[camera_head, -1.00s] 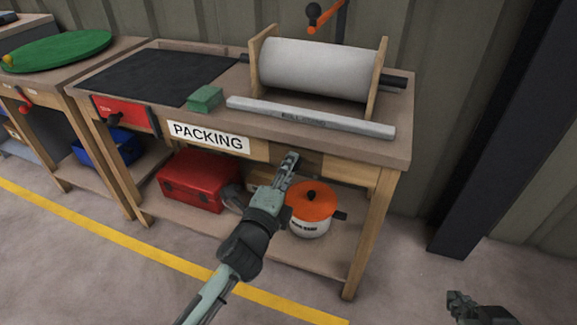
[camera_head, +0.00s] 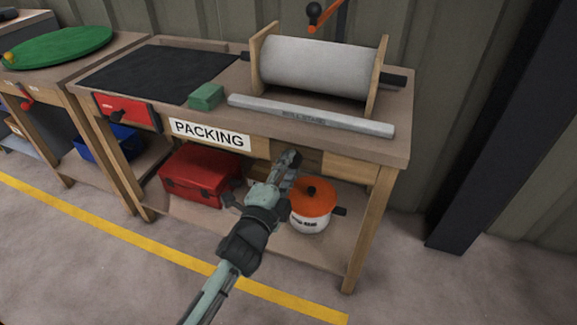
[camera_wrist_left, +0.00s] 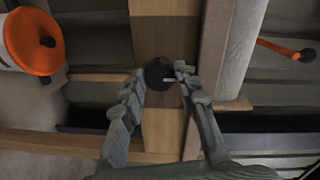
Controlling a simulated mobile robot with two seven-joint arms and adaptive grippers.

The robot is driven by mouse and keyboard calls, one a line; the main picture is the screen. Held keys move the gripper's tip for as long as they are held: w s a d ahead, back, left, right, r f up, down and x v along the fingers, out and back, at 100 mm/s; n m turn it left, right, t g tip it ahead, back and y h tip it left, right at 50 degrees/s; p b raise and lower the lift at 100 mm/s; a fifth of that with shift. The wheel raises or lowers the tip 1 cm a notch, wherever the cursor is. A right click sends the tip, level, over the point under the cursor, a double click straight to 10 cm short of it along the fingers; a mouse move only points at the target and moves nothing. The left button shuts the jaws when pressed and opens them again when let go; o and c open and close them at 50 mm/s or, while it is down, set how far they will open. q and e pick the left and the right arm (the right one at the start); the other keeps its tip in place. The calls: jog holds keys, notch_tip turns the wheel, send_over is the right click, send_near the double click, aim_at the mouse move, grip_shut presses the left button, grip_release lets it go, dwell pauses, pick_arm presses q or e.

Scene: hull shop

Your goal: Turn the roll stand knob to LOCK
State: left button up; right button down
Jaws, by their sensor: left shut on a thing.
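The roll stand knob (camera_wrist_left: 158,74) is a round black knob on the wooden front rail of the packing bench. In the left wrist view it sits between the fingertips of my left gripper (camera_wrist_left: 161,75), which is shut on it. A pale pointer mark on it points right in that view; no LOCK label is readable. In the head view my left gripper (camera_head: 294,158) reaches the rail right of the PACKING sign and hides the knob. The roll stand carries a large pale roll (camera_head: 318,64) on the bench top. My right gripper is out of view.
The bench (camera_head: 230,112) also holds a black mat (camera_head: 150,75), a green block (camera_head: 206,95) and a grey bar (camera_head: 310,115). Below are a red case (camera_head: 200,175) and an orange-lidded pot (camera_head: 313,205), close to my left gripper. A dark post (camera_head: 500,130) stands right.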

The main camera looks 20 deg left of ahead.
pick_arm(q)
jog(key=o, duration=1.2)
jog(key=shift+c, duration=0.2)
jog(key=shift+s, duration=0.2)
jog(key=s, duration=1.1)
jog(key=shift+s+a+r, duration=0.25)
jog(key=shift+s+r, duration=0.05)
